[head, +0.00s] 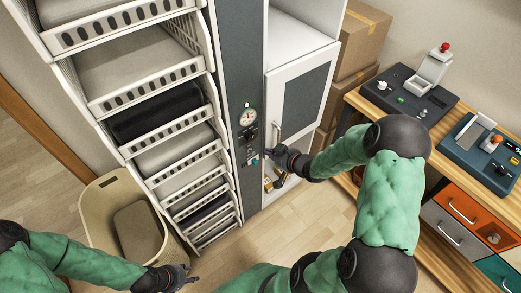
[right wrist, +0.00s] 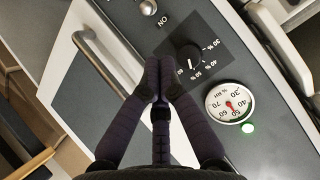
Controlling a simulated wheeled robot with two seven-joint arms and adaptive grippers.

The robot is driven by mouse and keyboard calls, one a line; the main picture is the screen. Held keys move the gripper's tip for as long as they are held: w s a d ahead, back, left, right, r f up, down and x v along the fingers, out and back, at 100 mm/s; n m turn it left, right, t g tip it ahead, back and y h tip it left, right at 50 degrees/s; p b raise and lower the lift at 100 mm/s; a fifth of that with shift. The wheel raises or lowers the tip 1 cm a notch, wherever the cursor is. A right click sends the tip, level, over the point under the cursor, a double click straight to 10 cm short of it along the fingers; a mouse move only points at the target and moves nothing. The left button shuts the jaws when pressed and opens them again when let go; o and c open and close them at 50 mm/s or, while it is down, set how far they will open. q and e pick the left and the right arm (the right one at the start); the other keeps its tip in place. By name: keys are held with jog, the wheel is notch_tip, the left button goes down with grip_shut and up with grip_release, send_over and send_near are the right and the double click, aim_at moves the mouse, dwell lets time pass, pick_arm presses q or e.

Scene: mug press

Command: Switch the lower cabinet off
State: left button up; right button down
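The lower cabinet has a white door with a grey pane (head: 304,98) and, beside it, a dark control panel (head: 231,62). The panel holds a round gauge (right wrist: 229,102), a lit green lamp (right wrist: 247,127), a black percent knob (right wrist: 188,58) and a metal toggle switch (right wrist: 148,7) marked ON, cut by the top edge of the right wrist view. My right gripper (right wrist: 159,66) has its fingertips together with nothing seen between them. They appear in front of the panel near the knob; contact cannot be told. My left gripper (head: 186,274) is low at left, away from the cabinet, its opening unclear.
A rack of pull-out trays (head: 150,55) stands left of the panel. A beige bin (head: 95,207) is on the floor. At right, a wooden bench (head: 388,112) carries two control boxes. Cardboard boxes (head: 362,38) stand behind. The door handle (right wrist: 100,62) sticks out close to my right gripper.

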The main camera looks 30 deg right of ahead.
aim_at(252, 152)
jog(key=b+x, duration=0.3)
jog(key=x, duration=0.5)
jog(key=shift+s+f, duration=0.1)
jog(key=shift+b+x, duration=0.35)
jog(key=shift+x, duration=0.45)
jog(key=shift+s+f, duration=0.25)
jog(key=shift+s, duration=0.1)
jog(key=shift+s+d+f, duration=0.1)
jog(key=shift+s+f, duration=0.05)
jog(key=shift+s+f+p, duration=0.25)
jog(key=shift+f+p, duration=0.05)
jog(key=shift+f, duration=0.05)
jog(key=shift+r, duration=0.1)
